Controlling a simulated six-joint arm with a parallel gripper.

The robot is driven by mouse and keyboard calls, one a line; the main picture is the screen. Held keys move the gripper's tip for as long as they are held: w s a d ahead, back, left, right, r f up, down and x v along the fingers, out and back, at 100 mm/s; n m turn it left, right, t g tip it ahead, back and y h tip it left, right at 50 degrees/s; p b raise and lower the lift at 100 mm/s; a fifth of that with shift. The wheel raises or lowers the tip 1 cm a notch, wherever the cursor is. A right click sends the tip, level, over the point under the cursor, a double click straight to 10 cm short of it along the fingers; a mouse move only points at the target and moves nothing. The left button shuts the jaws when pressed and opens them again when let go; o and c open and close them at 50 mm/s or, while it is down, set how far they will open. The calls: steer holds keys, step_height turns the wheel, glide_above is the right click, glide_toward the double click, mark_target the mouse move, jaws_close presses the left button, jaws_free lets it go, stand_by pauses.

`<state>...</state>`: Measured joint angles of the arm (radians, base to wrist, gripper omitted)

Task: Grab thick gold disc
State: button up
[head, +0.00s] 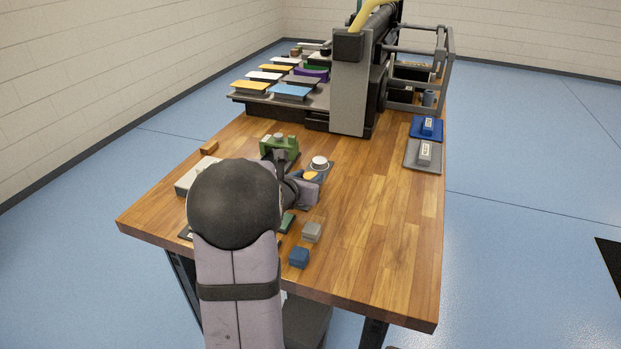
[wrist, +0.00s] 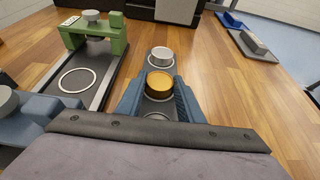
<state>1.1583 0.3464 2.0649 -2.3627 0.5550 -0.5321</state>
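The thick gold disc (wrist: 160,83) sits on a white ring of a narrow dark tray (wrist: 176,66) in the wrist view. It also shows as a small gold spot in the head view (head: 310,175). My gripper (wrist: 160,88) is open, its blue fingers on either side of the disc with narrow gaps showing. A silver disc (wrist: 161,55) stands just beyond the gold one on the same tray. The nearest ring on the tray is empty. My arm hides part of the tray in the head view.
A green press (wrist: 92,32) stands to the left, with an empty ring on its base. A blue press (wrist: 40,108) is nearer at left. Grey (head: 312,231) and blue blocks (head: 299,257) lie near the front. The table's right side is mostly clear.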

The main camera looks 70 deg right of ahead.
steer(key=shift+c, duration=1.2)
steer(key=shift+r, duration=0.1)
step_height(320, 180, up, 10)
steer(key=p, duration=0.2)
steer(key=shift+p, duration=0.35)
